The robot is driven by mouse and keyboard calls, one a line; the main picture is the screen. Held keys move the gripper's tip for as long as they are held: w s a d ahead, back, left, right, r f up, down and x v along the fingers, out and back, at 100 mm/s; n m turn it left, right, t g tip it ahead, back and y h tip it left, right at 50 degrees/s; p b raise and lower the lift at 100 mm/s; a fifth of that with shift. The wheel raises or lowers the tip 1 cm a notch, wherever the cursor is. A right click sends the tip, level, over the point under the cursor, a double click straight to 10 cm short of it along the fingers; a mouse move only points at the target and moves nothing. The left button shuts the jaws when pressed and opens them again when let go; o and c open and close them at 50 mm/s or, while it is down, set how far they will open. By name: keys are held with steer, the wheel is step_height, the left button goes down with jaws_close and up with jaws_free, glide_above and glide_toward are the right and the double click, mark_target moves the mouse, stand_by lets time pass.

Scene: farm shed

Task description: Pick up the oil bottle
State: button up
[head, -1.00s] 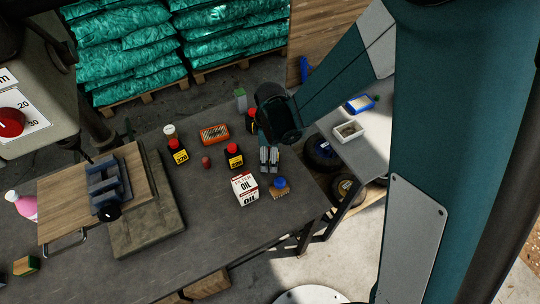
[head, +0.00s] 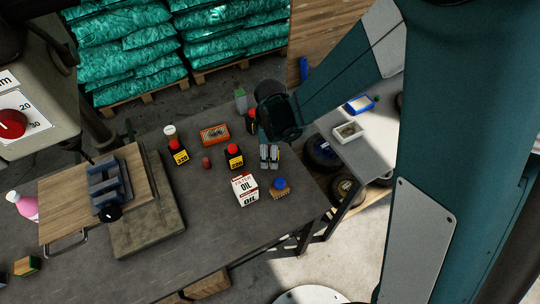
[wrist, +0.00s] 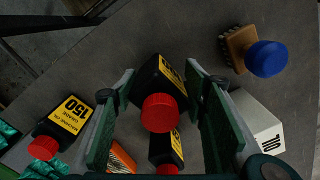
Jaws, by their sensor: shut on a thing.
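My gripper (head: 269,163) points down over the right part of the workbench in the head view. In the wrist view its two green fingers (wrist: 158,100) are shut around a black oil bottle (wrist: 146,80) with a red cap and yellow label. In the head view the gripper hides most of this bottle. I cannot tell whether its base touches the bench. Another black oil bottle (wrist: 165,148) stands close by and also shows in the head view (head: 235,160). A bottle marked 150 (wrist: 61,124) stands to the left in the wrist view.
A white oil filter box (head: 244,189) and a blue-knobbed brush (head: 280,188) stand near the gripper. Another black bottle (head: 178,153), a small red item (head: 206,162) and an orange box (head: 214,134) are further left. The bench front (head: 215,235) is clear.

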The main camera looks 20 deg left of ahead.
steer(key=shift+r+p, duration=0.95)
steer(key=shift+r, duration=3.35)
steer(key=shift+w+d+r, duration=0.1)
steer(key=shift+w+d, duration=0.4)
steer(key=shift+w, duration=0.1)
steer(key=w+d+r+p, duration=0.2)
steer(key=w+d, duration=0.5)
steer(key=d, duration=0.6)
steer(key=w+d+r+m+p, duration=0.1)
steer(key=w+d+r+p, duration=0.1)
steer(key=w+d, duration=0.5)
steer(key=w+d+r+m+p, duration=0.1)
steer(key=w+d, duration=0.6)
steer(key=d, duration=1.3)
steer(key=shift+w+r+p, duration=0.2)
steer(key=shift+r+p, duration=0.3)
steer(key=shift+p, duration=0.25)
steer(key=shift+f, duration=0.1)
steer(key=shift+f+b, duration=0.4)
steer(key=shift+f, duration=2.6)
steer(key=shift+f, duration=0.15)
